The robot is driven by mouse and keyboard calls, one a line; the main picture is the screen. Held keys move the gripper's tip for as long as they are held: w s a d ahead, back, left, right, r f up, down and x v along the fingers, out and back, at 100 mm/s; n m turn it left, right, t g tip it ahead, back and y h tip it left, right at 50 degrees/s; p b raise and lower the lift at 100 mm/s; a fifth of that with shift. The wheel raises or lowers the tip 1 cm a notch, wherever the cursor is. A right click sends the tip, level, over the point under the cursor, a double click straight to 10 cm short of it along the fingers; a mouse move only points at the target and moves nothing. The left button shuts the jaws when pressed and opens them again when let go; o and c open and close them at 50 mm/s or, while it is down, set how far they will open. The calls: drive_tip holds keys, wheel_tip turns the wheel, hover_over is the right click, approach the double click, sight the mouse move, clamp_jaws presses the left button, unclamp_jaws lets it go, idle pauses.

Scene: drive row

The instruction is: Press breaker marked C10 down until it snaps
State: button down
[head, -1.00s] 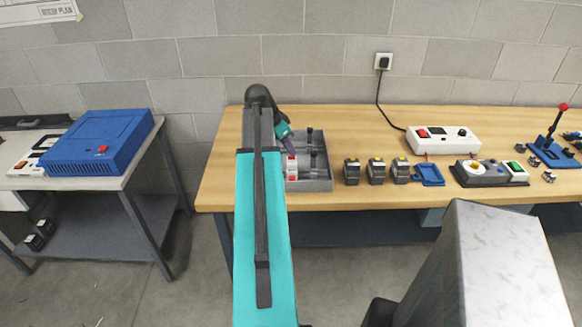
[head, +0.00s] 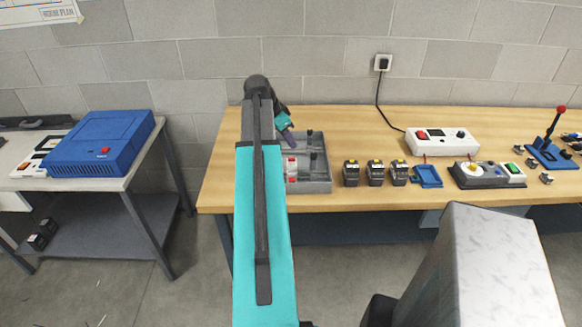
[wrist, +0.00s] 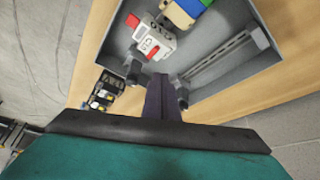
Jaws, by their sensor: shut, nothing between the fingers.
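A grey open box (head: 318,187) stands at the left end of the wooden bench, with a white breaker (head: 291,162) with red parts near its left side. In the wrist view the white breaker (wrist: 160,42) sits on a rail inside the grey box (wrist: 215,77), with a red lever on its left side. Its printed marking is too small to read. My gripper (head: 288,136) is at the box's back left, above the breaker. In the wrist view its purple fingers (wrist: 163,97) are shut and empty, apart from the breaker.
A blue and yellow thing (wrist: 188,12) adjoins the breaker in the wrist view. Dark posts stand in the box. Several black blocks (head: 375,173), a blue tray (head: 427,176) and a white control box (head: 442,140) stand to the right. The wall is close behind.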

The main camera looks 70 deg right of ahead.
drive_tip(key=shift+r+p, duration=0.95)
drive_tip(key=shift+r, duration=1)
